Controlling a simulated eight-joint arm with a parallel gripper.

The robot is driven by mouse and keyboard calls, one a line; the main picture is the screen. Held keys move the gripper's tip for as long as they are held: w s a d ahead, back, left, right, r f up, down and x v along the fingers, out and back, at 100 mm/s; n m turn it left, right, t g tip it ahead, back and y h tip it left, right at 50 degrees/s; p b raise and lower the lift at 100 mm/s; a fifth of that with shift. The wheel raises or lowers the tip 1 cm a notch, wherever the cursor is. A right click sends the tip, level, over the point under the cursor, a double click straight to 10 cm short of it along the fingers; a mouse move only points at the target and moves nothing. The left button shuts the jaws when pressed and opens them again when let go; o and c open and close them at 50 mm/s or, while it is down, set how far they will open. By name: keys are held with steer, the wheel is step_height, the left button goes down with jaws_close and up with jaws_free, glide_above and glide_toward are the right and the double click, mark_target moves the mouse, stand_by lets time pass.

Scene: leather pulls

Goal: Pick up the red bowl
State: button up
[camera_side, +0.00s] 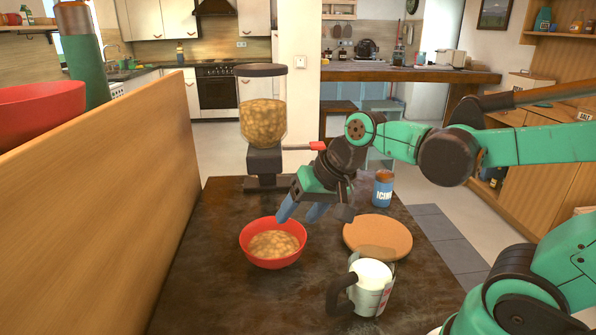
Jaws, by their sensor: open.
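The red bowl (246,244) stands upright on the dark table, left of the middle, with light brown cereal-like food (273,244) in it. My gripper (301,215) has blue fingers pointing down and to the left. It is open and empty, with its fingertips close to the bowl's far right rim in the picture. I cannot tell whether a finger touches the rim.
A cereal dispenser (263,120) stands behind the bowl. A round cork board (377,236), a white mug (371,287) with a dark handle and a blue icing jar (383,190) are to the right. A wooden panel (110,200) borders the left. The front left tabletop is clear.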

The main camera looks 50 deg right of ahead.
steer(key=w+d+f+m+y, duration=0.1)
steer(key=w+d+m+y, duration=0.15)
steer(key=w+m, duration=0.5)
steer(key=m+y, duration=0.5)
steer(key=m, duration=0.6)
glide_above(271, 218)
steer(key=s+d, duration=0.1)
steer(key=s, duration=0.2)
steer(key=f, duration=0.4)
steer(key=shift+w+d+f, duration=0.1)
steer(key=shift+w+f, duration=0.05)
steer(key=shift+w, duration=0.1)
steer(key=d+f+m+t+y, duration=0.1)
steer(key=d+f+m+y, duration=0.1)
steer(key=d+f+m, duration=0.1)
steer(key=shift+d+f+m+y, duration=0.2)
steer(key=shift+m+y, duration=0.15)
steer(key=shift+m, duration=0.3)
steer(key=shift+s+d+f+m+y, duration=0.2)
steer(key=shift+d+f+m+y, duration=0.1)
steer(key=shift+f+m, duration=0.15)
steer(key=shift+x, duration=2.75)
jaws_close()
